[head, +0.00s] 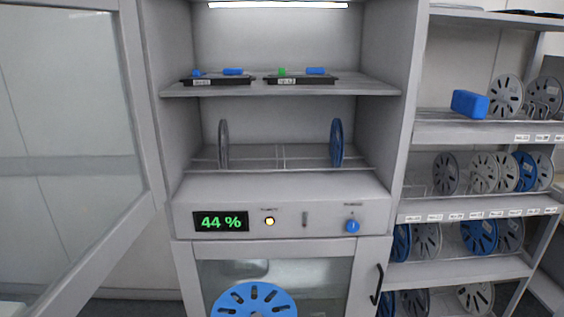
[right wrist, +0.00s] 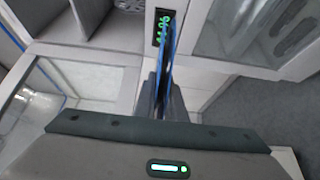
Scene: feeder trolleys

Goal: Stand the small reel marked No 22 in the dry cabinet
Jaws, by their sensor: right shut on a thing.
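The dry cabinet (head: 281,210) stands straight ahead with its upper compartment open. Inside, a wire rack (head: 281,168) holds a grey reel (head: 223,145) upright at the left and a blue reel (head: 337,142) upright at the right, with a gap between them. My right gripper (right wrist: 166,100) is shut on a blue reel (right wrist: 168,62), seen edge-on in the right wrist view. In the head view this held reel (head: 232,303) shows face-on at the bottom edge, partly cut off, before the lower door. No number on it is readable. My left gripper is not in view.
The glass door (head: 70,120) stands open at the left. A shelf (head: 280,88) with black trays hangs above the rack. The control panel (head: 330,215) reads 44 % and has a blue knob. The lower glass door (head: 320,280) is shut. A reel shelf (head: 470,212) stands at the right.

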